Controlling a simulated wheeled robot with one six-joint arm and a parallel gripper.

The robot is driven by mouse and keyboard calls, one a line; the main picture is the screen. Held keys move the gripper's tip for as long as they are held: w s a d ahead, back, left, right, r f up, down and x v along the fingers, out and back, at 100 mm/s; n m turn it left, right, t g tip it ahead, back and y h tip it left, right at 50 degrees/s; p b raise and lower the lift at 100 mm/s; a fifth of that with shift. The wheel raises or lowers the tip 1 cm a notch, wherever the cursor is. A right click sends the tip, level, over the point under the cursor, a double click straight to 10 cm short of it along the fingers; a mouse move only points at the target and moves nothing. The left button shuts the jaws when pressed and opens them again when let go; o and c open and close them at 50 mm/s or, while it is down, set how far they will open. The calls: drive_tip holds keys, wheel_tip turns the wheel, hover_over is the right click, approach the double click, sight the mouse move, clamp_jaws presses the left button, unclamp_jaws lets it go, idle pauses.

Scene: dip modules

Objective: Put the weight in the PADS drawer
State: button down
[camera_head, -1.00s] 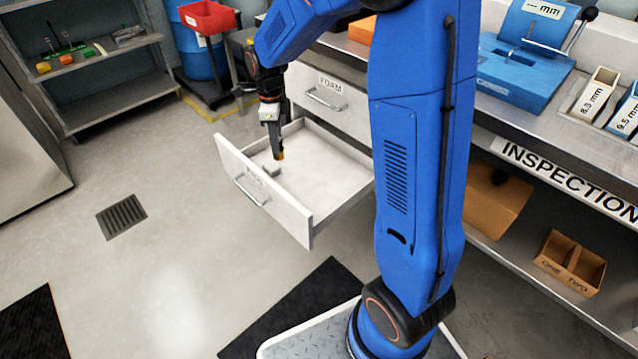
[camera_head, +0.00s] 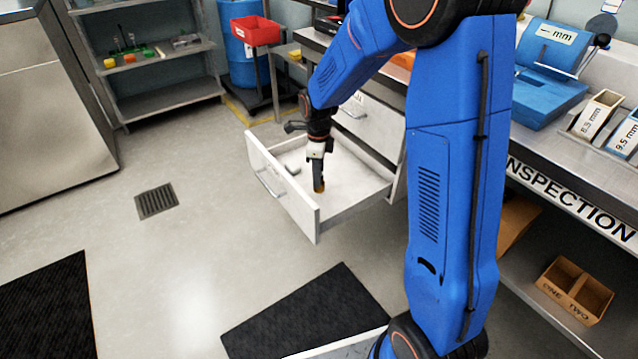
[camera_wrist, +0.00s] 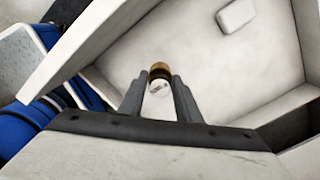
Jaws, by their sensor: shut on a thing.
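My gripper (camera_head: 318,176) points down into an open white drawer (camera_head: 281,196) below the worktop. It is shut on a small brass-coloured weight (camera_wrist: 160,71), which shows between the fingers in the wrist view. In the head view the weight (camera_head: 319,189) is a small brown tip under the fingers, inside the drawer walls. I cannot tell whether it touches the drawer floor. The open drawer's label is not in view.
A small pale block (camera_wrist: 236,15) lies on the drawer floor, apart from the weight; it also shows in the head view (camera_head: 293,169). A closed drawer (camera_head: 372,128) is above. A red bin (camera_head: 255,30) stands behind. Open floor lies left of the drawer.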

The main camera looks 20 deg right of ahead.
drive_tip(key=shift+f, duration=1.9)
drive_tip(key=shift+f, duration=0.1)
drive_tip(key=c, duration=1.3)
unclamp_jaws()
wheel_tip(320, 180, up, 12)
drive_tip(key=shift+f, duration=0.1)
drive_tip(key=shift+s+r, duration=0.15)
drive_tip(key=shift+r, duration=0.3)
drive_tip(key=s+d+r+n+t, duration=0.1)
drive_tip(key=s+d+r+n, duration=0.1)
drive_tip(key=s+n, duration=0.5)
drive_tip(key=s+d+r+n+t, duration=0.2)
drive_tip(key=s+r+n, duration=0.3)
drive_tip(key=s, duration=1)
drive_tip(key=s+d+r+n+t, duration=0.1)
drive_tip(key=s+d+r+n, duration=0.2)
drive_tip(key=s+n, duration=0.8)
drive_tip(key=shift+s+r+t, duration=0.15)
drive_tip(key=shift+r+t, duration=0.25)
drive_tip(key=shift+r, duration=0.1)
